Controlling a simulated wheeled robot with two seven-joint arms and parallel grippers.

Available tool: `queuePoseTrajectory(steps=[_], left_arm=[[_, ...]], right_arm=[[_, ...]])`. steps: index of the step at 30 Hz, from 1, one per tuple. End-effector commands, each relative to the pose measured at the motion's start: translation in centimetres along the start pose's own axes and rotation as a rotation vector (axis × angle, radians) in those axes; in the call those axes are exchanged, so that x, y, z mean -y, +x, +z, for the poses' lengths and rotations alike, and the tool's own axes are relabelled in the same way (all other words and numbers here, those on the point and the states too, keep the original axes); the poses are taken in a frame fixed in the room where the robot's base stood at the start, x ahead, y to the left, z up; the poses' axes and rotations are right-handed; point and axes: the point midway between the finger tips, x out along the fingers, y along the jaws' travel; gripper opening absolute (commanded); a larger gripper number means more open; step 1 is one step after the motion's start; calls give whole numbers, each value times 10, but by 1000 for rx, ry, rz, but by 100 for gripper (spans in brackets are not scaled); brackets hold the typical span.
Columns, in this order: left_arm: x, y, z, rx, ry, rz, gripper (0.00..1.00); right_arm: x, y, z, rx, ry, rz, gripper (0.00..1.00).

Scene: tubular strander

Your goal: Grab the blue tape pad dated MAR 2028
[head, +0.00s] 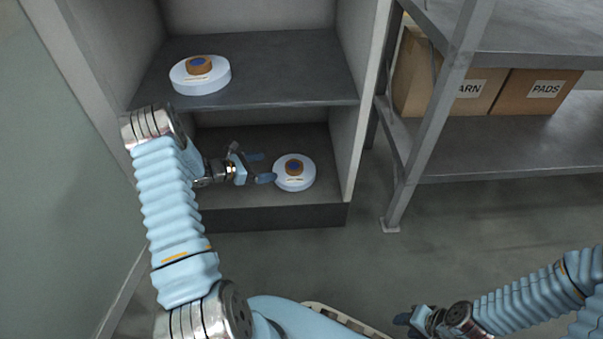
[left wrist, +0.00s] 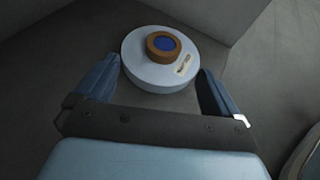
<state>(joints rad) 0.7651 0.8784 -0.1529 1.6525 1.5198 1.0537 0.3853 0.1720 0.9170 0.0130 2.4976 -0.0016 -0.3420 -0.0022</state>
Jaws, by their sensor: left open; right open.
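A white round pad with a brown ring and blue centre (head: 294,179) lies on the lower shelf of the cabinet. It also shows in the left wrist view (left wrist: 158,76), with a small label too small to read. A similar white pad with a brown ring and blue centre (head: 200,80) lies on the upper shelf; its date cannot be read. My left gripper (head: 262,167) is open at the lower pad's left side, its fingers pointing at the pad. In the left wrist view the pad lies ahead, between and just beyond the fingertips. My right gripper (head: 408,320) is open and empty at the bottom, away from the cabinet.
The upper shelf (head: 285,60) overhangs the lower shelf (head: 235,193), and the cabinet's right wall (head: 350,120) stands close to the lower pad. A metal rack (head: 500,148) at right holds cardboard boxes, one labelled PADS (head: 535,92). The floor before the rack is clear.

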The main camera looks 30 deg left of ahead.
Motion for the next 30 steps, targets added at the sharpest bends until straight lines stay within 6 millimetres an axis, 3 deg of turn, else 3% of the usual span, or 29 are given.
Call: queuePoseTrajectory(steps=[6,14,21,29,30], left_arm=[[1,43,-2,-2,2,-3,96],[4,62,-2,-2,2,-4,96],[9,99,-3,-3,3,-4,96],[9,105,-2,-3,3,-2,96],[9,105,-2,-3,2,-2,90]], right_arm=[[-2,6,0,-2,1,0,43],[-3,9,0,-3,1,0,43],[-6,15,-1,-4,1,0,43],[-6,15,-1,-5,1,1,43],[-6,15,-1,-5,1,1,43]])
